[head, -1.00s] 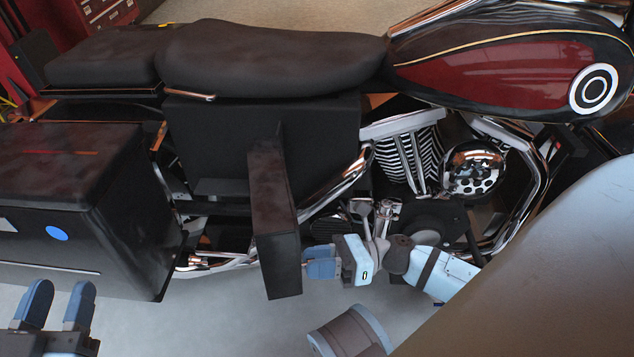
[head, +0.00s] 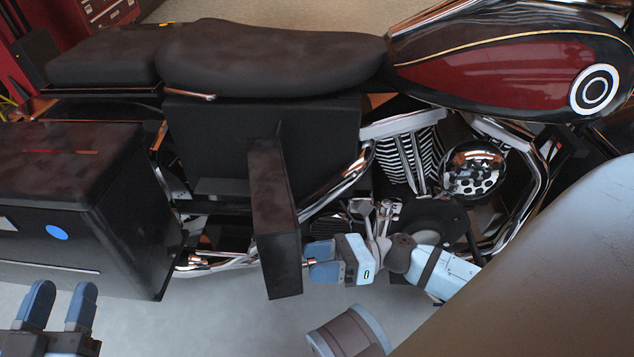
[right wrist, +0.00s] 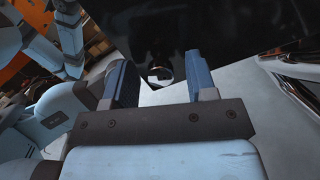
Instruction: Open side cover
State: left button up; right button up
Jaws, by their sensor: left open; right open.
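The side cover (head: 273,220) is a black panel swung out from the black box (head: 225,140) under the motorcycle's seat. It stands out toward me, with a gap between it and the box's left part. My right gripper (head: 312,262) is open at the cover's right side, close to its outer end; I cannot tell whether it touches. In the right wrist view its blue fingers (right wrist: 158,82) are apart, with a dark surface beyond them. My left gripper (head: 57,305) is open and empty at the lower left, below the saddlebag and away from the cover.
A black saddlebag (head: 60,200) with a blue dot juts out at the left. The engine (head: 410,155) and chrome pipes (head: 340,183) are right of the cover. The seat (head: 270,58) is above. Bare grey floor (head: 210,315) lies below the cover.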

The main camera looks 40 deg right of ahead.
pick_arm(q)
jog(key=n+p, duration=0.1)
jog(key=s+d+n+g+p, duration=0.1)
jog(key=p, duration=0.1)
jog(key=shift+s+f+y, duration=0.3)
pick_arm(e)
jog(key=v, duration=1.3)
jog(key=shift+d, duration=0.25)
jog(key=shift+s, duration=0.1)
pick_arm(q)
jog(key=shift+w+r, duration=0.1)
